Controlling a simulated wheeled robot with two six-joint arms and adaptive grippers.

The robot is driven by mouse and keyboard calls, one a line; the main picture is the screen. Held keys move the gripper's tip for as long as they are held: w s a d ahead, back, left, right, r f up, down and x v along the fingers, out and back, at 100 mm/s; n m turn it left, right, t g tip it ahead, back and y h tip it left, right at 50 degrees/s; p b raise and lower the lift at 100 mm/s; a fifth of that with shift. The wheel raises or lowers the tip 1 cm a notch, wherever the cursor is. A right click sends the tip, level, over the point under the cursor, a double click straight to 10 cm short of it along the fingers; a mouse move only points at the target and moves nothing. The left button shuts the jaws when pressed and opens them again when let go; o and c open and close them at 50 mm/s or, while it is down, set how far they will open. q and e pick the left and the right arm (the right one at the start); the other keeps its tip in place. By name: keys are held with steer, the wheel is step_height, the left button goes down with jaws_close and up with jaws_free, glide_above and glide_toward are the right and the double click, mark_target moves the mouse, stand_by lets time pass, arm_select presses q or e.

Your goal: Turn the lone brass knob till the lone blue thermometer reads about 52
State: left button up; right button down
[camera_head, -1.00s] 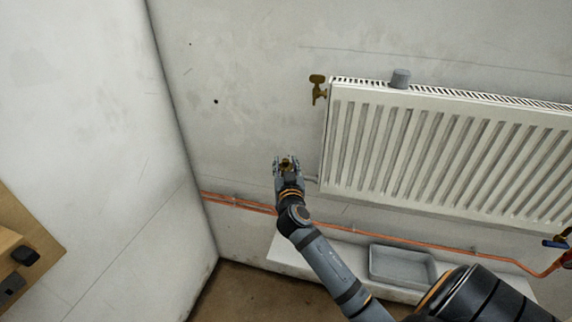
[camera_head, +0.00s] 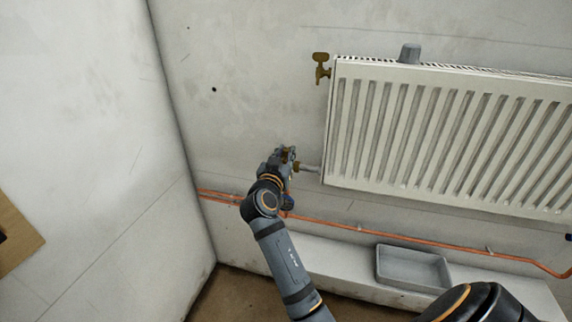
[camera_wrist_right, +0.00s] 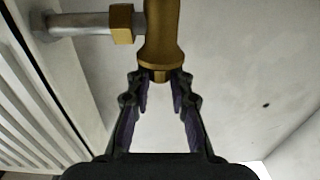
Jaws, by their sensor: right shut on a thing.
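My right gripper (camera_head: 289,154) is at the lower left of the radiator, beside a short pipe stub. In the right wrist view its two fingertips (camera_wrist_right: 160,82) close on the lower end of a brass valve piece (camera_wrist_right: 162,32). That brass piece, which I take for the knob, shows only as a small bit in the head view (camera_head: 296,166), mostly hidden by the gripper. A brass nut and grey pipe (camera_wrist_right: 90,24) join it from the side. My left gripper is out of view.
A grey tray (camera_head: 412,268) sits on the white ledge below. Copper pipes (camera_head: 380,234) run along the wall.

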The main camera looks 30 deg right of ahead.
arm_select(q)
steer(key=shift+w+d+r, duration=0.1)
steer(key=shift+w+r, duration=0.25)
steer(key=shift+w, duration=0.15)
arm_select(e)
steer(key=c, duration=1.2)
jaws_free()
steer(key=shift+r, duration=0.1)
step_height(320, 180, up, 10)
steer(key=shift+f, duration=0.1)
